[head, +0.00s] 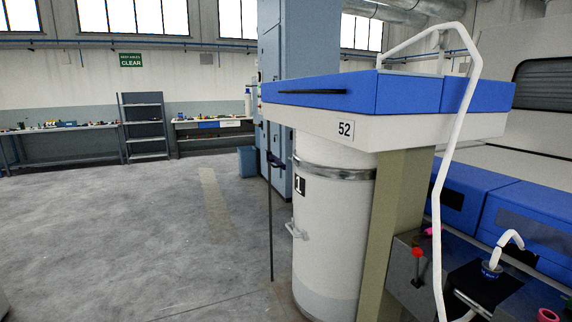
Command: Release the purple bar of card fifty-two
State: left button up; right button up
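I see no bar that is clearly purple. A small magenta piece (428,232) shows at the lower right, partly behind a white tube (447,170), and I cannot tell what it is. A white can (335,220) marked 1 stands under the head, beside a beige post (392,225). Neither of my grippers is in view.
Grey floor (130,230) is open on the left and ahead. A thin dark upright rod (270,220) stands left of the can. Tall blue-grey cabinets (285,45) stand behind. Benches (70,127) and a shelf rack (144,127) line the far wall. Blue machine covers (525,212) fill the right.

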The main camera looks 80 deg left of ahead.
aim_at(270, 158)
jog(key=u, duration=2.85)
jog(key=i+j, duration=0.35)
jog(key=i, duration=0.15)
jog(key=i+j+u, duration=0.1)
jog(key=i+j, duration=0.2)
jog(key=i, duration=0.2)
jog(key=i+j, duration=0.3)
jog(key=i, duration=0.25)
jog(key=i+j, duration=0.3)
jog(key=i, duration=0.2)
jog(key=i+j+u, duration=0.1)
jog(key=i+j, duration=0.15)
jog(key=i, duration=0.25)
